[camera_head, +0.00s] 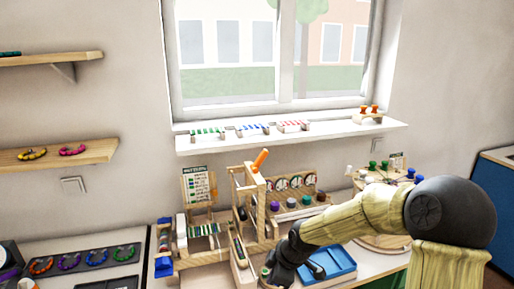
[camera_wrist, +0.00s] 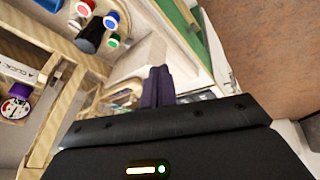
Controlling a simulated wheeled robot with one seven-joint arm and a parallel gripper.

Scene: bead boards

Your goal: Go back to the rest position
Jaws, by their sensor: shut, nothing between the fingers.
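My gripper shows in the wrist view (camera_wrist: 158,82) with its two dark fingers together and nothing between them. In the head view my arm reaches in from the right, and its dark hand is low in the middle, in front of the wooden frame (camera_head: 249,205) with an orange handle. The fingertips are hard to make out there. The hand is close to a blue tray (camera_head: 335,262) on its right. In the wrist view the fingers point past wooden parts towards a pale surface.
A rack with coloured beads (camera_head: 204,230) stands left of the frame. A dark board with coloured rings (camera_head: 83,260) lies at the left. A round wooden stand with coloured pegs (camera_head: 372,172) is behind my arm. The window sill (camera_head: 340,129) holds bead boards.

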